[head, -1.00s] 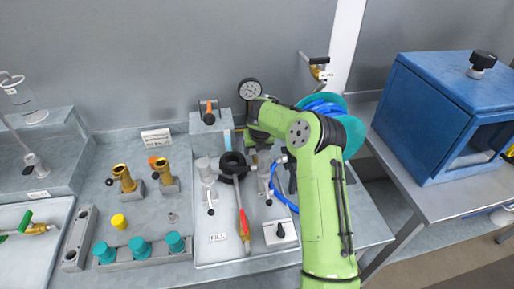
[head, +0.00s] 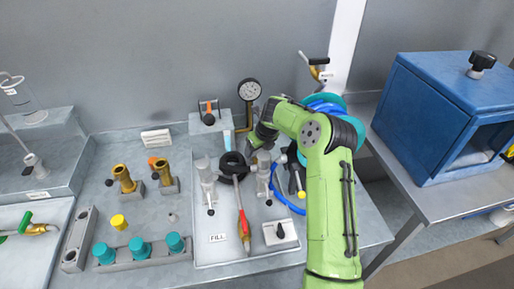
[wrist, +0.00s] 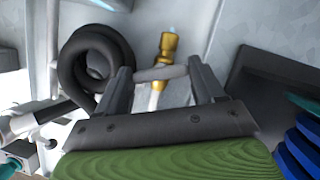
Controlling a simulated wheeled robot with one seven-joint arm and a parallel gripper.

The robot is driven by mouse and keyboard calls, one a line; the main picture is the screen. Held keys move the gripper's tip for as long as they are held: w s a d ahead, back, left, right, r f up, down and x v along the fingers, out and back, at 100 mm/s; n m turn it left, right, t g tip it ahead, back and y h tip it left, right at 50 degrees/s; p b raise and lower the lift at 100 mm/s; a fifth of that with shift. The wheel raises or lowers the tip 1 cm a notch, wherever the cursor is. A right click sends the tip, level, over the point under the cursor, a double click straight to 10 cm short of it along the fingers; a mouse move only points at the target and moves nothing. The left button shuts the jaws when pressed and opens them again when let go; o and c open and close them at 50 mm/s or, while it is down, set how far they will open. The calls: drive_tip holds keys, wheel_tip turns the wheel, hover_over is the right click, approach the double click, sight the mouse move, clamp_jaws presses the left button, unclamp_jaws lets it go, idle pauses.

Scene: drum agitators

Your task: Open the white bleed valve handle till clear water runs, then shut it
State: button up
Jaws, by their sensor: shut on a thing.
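The white bleed valve handle (wrist: 160,73) shows in the wrist view as a short pale bar lying crosswise between my two fingertips. My gripper (wrist: 162,76) is shut on it. A brass valve fitting (wrist: 168,44) stands just beyond the bar, and a pale tube runs down below it, partly behind the bar. In the head view my gripper (head: 255,143) is at the back right of the grey tray, below the pressure gauge. My own wrist hides most of the handle there. I cannot see whether water runs, or its colour.
A round gauge (head: 249,90) on a brass pipe stands behind my gripper. A black coiled hose (head: 232,165) lies to its left and a blue hose reel (head: 327,106) to its right. Grey valves stand nearby.

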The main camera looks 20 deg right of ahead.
drive_tip(key=n+y+p, duration=0.1)
drive_tip(key=n+p, duration=0.1)
drive_tip(key=n, duration=0.1)
drive_tip(key=n+g+y+p, duration=0.1)
drive_tip(key=n, duration=0.2)
drive_tip(key=shift+w+d+r+p, duration=0.1)
drive_tip(key=shift+d+r+p, duration=0.05)
drive_tip(key=shift+p, duration=0.2)
drive_tip(key=n+g, duration=0.1)
drive_tip(key=n, duration=0.2)
drive_tip(key=n+g+y+p, duration=0.1)
drive_tip(key=n, duration=0.2)
drive_tip(key=shift+w+p, duration=0.15)
drive_tip(key=shift+p, duration=0.15)
drive_tip(key=shift+d, duration=0.1)
drive_tip(key=o, duration=1)
drive_tip(key=shift+o, duration=0.2)
drive_tip(key=w+p+v, duration=0.1)
drive_tip(key=p+v, duration=0.4)
drive_tip(key=v, duration=0.2)
drive_tip(key=shift+s+d+r, duration=0.15)
drive_tip(key=shift+s+r, duration=0.05)
drive_tip(key=shift+s, duration=0.35)
